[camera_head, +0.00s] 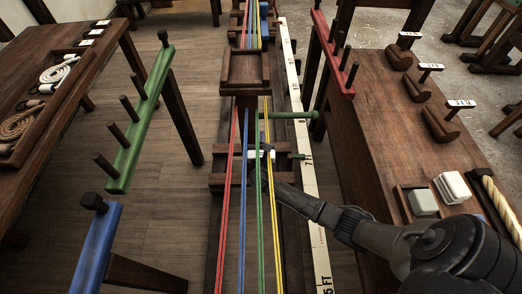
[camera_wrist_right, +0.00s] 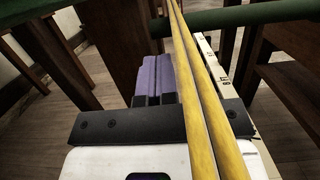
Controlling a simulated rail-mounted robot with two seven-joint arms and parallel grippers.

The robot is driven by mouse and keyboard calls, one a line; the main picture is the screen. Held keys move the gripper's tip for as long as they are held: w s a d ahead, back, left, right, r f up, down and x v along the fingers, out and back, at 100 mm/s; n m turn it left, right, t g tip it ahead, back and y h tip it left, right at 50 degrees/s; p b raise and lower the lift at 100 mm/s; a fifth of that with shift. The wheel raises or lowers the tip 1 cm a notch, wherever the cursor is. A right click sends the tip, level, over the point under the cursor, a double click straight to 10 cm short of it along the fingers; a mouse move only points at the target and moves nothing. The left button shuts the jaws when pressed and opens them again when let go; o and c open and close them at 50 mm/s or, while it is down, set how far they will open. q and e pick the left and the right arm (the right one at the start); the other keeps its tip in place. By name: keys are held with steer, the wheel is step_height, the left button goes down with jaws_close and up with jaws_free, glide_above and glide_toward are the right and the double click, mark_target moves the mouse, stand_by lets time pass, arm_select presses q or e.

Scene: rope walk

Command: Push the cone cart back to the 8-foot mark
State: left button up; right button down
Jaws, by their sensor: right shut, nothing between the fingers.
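The cone cart is a dark wooden cart with an upright post and a tray-like head (camera_head: 246,72), standing across the rail. A green rod (camera_head: 290,115) sticks out from it to the right, over the white foot scale (camera_head: 313,205), near the 8 as far as I can read. The rod also crosses the top of the right wrist view (camera_wrist_right: 245,29). My right gripper (camera_head: 262,156) is low among the ropes on the near side of the cart. Its purple fingers (camera_wrist_right: 158,78) are shut and empty; I cannot tell whether they touch the cart. My left gripper is out of view.
Red, blue, green and yellow ropes (camera_head: 242,215) run along the rail; the yellow strands (camera_wrist_right: 200,90) pass close over my right gripper. Peg stands (camera_head: 140,120) flank the left side. A bench (camera_head: 395,130) with wooden tools stands right, a table (camera_head: 40,45) with rope coils left.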

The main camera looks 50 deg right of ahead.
mark_target(256, 131)
steer(key=b+x, duration=0.1)
steer(key=x, duration=0.4)
steer(key=shift+w+d, duration=0.1)
steer(key=shift+w, duration=0.05)
